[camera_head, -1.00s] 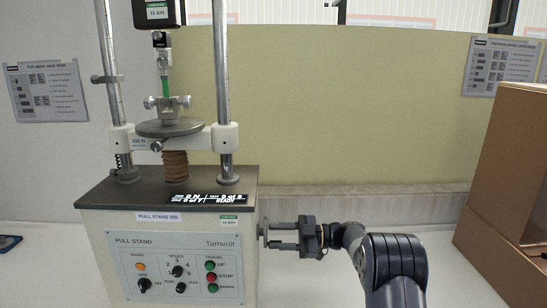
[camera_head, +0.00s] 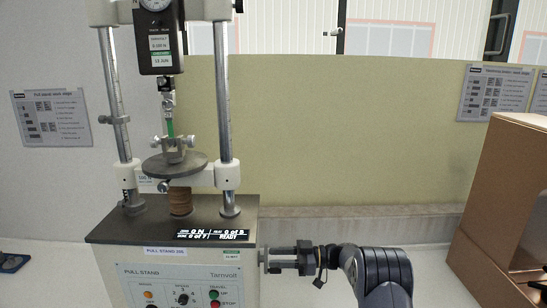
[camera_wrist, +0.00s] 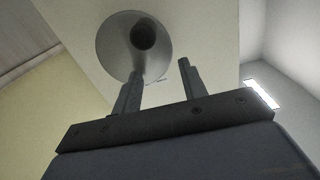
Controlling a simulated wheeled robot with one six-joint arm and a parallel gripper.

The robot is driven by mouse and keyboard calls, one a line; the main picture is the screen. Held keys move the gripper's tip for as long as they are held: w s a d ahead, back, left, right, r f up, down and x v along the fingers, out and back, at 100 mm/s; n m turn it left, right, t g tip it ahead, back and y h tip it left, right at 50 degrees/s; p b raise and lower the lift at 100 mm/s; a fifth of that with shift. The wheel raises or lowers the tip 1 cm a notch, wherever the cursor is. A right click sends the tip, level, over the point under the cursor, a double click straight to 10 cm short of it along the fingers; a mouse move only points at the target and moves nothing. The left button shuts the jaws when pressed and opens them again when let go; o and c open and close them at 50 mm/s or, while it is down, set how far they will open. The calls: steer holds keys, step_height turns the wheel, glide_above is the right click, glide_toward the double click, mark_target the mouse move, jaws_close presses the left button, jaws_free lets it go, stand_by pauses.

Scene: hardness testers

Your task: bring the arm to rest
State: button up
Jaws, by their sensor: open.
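My gripper (camera_head: 279,258) is at the right side of the pull stand (camera_head: 190,275), level with the upper part of its front panel. In the wrist view, my gripper (camera_wrist: 161,75) shows its two fingers apart with a gap between them. A round, pale metal part with a dark centre (camera_wrist: 143,34) lies beyond the fingertips, overlapping the left finger's tip in the picture. I cannot tell whether a finger touches it. No held object shows between the fingers. My dark arm reaches in from the lower right of the head view.
The pull stand carries two steel columns, a round plate (camera_head: 174,165) and a hanging gauge (camera_head: 158,40). Its display (camera_head: 212,234) reads READY. A cardboard box (camera_head: 500,190) stands at the right. A low beige partition (camera_head: 330,130) runs behind. The bench between stand and box is otherwise clear.

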steer(key=shift+w+r+m+p, duration=0.15)
steer(key=shift+r+m+p, duration=0.1)
steer(key=shift+m+p, duration=0.5)
steer(key=shift+d+f, duration=0.15)
steer(key=shift+d, duration=0.4)
steer(key=shift+d, duration=0.1)
